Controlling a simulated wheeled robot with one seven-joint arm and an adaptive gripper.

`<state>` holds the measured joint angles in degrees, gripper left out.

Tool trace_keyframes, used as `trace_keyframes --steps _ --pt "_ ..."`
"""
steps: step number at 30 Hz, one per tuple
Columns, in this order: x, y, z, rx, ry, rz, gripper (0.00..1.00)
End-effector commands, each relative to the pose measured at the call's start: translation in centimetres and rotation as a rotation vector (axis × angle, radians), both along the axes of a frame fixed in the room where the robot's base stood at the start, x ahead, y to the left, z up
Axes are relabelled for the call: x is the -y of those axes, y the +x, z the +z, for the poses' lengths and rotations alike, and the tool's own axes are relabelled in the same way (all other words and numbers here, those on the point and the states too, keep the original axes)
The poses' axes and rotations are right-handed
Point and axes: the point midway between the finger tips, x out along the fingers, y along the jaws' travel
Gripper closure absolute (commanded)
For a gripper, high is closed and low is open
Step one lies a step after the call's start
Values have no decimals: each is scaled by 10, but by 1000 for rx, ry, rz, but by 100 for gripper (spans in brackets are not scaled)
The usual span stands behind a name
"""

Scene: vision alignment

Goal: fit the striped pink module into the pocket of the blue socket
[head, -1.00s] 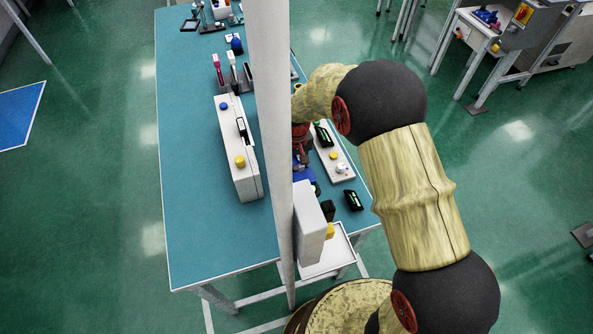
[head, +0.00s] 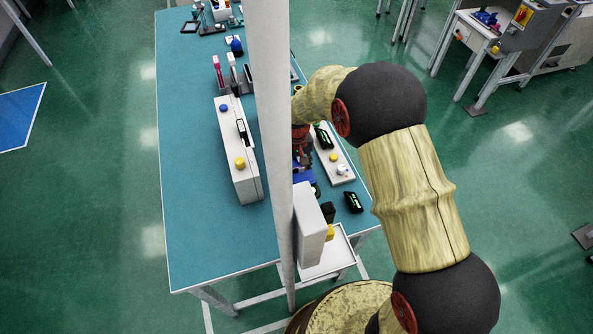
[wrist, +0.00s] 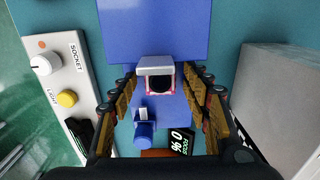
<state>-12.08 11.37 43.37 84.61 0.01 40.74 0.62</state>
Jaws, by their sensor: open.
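In the wrist view, my gripper (wrist: 163,112) is open, with one finger on each side of a small block. The block has a grey top (wrist: 154,66) and a dark round face with a pink-and-white edge (wrist: 148,85), which looks like the striped pink module. It stands in front of a large blue surface (wrist: 155,25) and over a lower blue part (wrist: 172,112), likely the blue socket; I cannot tell whether it sits in a pocket. In the head view my fingers and the module are hidden by the column and arm; a little blue (head: 304,176) shows beside the column.
A white panel (wrist: 70,85) labelled SOCKET and LIGHT, with knobs, lies left in the wrist view. A grey box (wrist: 270,90) stands close on the right. A black display (wrist: 181,141) is near my gripper. The teal table (head: 205,235) is bare at its front left.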

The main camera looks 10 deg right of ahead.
Motion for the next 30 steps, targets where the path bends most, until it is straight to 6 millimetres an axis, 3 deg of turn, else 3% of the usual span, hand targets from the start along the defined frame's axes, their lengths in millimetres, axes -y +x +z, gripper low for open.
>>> trace_keyframes --steps 15,26,30 --pt "0 1 96 2 0 0 52" --pt "0 0 116 2 0 0 52" --pt "7 -5 141 30 6 -10 52"
